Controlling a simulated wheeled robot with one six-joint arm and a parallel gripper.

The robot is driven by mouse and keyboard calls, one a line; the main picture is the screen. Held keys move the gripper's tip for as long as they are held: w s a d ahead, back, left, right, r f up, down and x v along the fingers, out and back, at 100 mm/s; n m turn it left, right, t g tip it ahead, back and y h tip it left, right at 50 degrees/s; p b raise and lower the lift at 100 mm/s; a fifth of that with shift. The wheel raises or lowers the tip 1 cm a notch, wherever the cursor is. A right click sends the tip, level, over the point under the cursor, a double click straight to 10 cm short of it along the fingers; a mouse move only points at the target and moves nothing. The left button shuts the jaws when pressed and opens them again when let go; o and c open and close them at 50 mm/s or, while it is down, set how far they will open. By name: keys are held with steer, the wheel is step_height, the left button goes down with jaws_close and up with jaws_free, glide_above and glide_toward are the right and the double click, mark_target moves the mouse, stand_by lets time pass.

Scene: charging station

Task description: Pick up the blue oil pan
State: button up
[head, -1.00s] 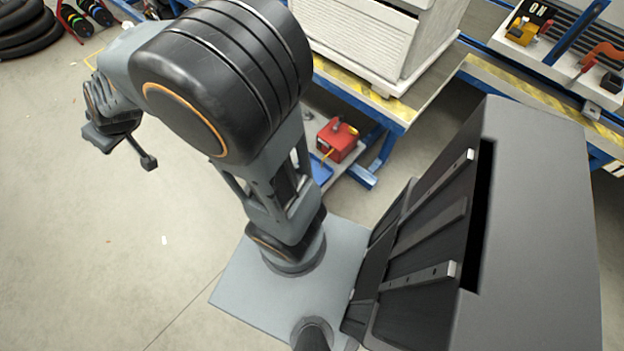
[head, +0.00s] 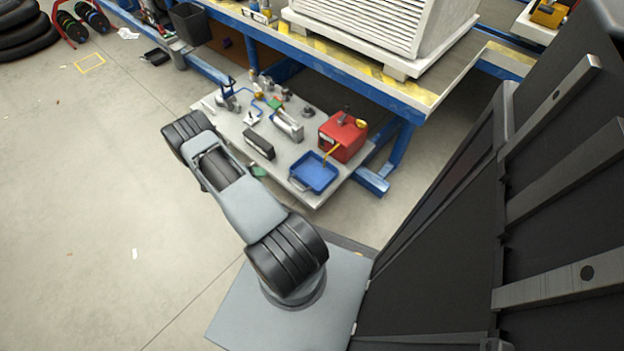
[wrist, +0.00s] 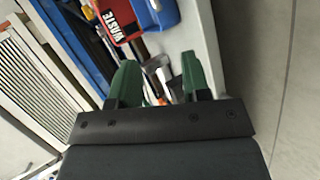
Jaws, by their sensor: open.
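The blue oil pan (head: 312,176) sits on the low grey shelf, near its front right corner, just left of a red can (head: 343,138). In the wrist view the pan (wrist: 162,13) shows only in part at the top edge, beside the red can with "WASTE" on it (wrist: 116,20). My gripper (wrist: 160,76) has its two green fingers apart, with the pan beyond and above them in the picture and not touching. In the head view my arm hides most of the gripper; a small green part shows left of the pan.
The low shelf (head: 232,128) holds several metal tools and a dark box (head: 259,144) left of the pan. A blue-framed workbench (head: 400,98) overhangs the shelf, with a white crate (head: 390,30) on top.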

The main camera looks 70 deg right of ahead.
steer(key=shift+b+x, duration=2.4)
steer(key=shift+x, duration=4.45)
steer(key=shift+s+a+r, duration=0.1)
steer(key=shift+s, duration=0.05)
jaws_close()
